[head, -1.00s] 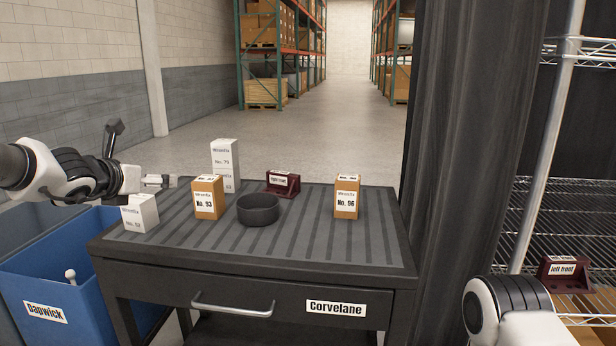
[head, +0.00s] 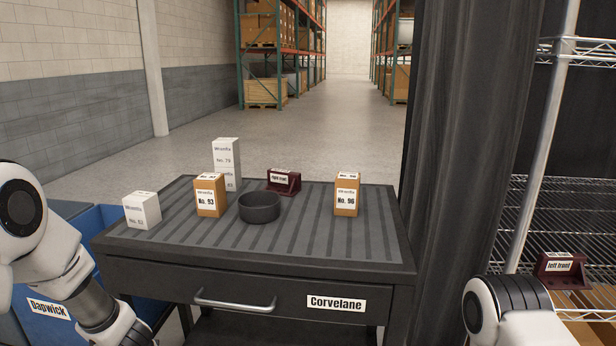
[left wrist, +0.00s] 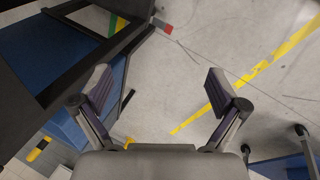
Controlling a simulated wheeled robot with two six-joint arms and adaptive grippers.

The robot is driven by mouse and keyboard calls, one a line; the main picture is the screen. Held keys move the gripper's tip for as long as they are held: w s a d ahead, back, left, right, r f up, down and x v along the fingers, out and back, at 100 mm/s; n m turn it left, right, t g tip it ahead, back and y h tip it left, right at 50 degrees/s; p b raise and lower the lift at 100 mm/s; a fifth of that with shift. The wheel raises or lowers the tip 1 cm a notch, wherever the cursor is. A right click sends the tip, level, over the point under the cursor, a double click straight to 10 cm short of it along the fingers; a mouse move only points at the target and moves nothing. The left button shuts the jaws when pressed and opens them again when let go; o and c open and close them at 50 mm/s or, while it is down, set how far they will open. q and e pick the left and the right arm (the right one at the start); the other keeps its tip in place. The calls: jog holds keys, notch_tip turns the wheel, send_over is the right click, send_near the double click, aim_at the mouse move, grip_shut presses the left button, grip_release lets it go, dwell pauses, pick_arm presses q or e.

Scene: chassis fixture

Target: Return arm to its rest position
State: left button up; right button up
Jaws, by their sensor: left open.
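My left arm is folded back at the left edge of the head view, and its gripper is out of that picture. In the left wrist view my left gripper (left wrist: 160,85) is open and empty, with bare floor between and beyond its fingers. It is clear of the dark cart (head: 250,250) in the head view. My right arm shows only in part at the lower right of the head view, and its gripper is not visible.
On the cart stand white boxes (head: 142,210), orange boxes (head: 346,196), a black round bowl (head: 259,208) and a dark red fixture (head: 284,182). The blue Dapwick bin (head: 98,222) is at left. A wire shelf (head: 575,205) with another red fixture (head: 560,266) stands right.

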pick_arm(q)
jog(key=s+d+f+m+g, duration=0.1)
jog(key=s+d+f+m, duration=0.1)
jog(key=s+f+m, duration=0.55)
jog(key=s+d+f+m+g+h, duration=0.1)
jog(key=s+d+f+m+g, duration=0.3)
jog(key=s, duration=0.7)
jog(key=s+f+m+t, duration=0.1)
jog(key=s+f+m, duration=0.5)
jog(key=s, duration=0.4)
notch_tip(320, 180, up, 14)
jog(key=d+m+p, duration=0.1)
jog(key=m+p, duration=0.1)
jog(key=p, duration=1)
jog(key=shift+s+h+p, duration=0.35)
jog(key=shift+h, duration=0.05)
jog(key=shift+d+f, duration=0.1)
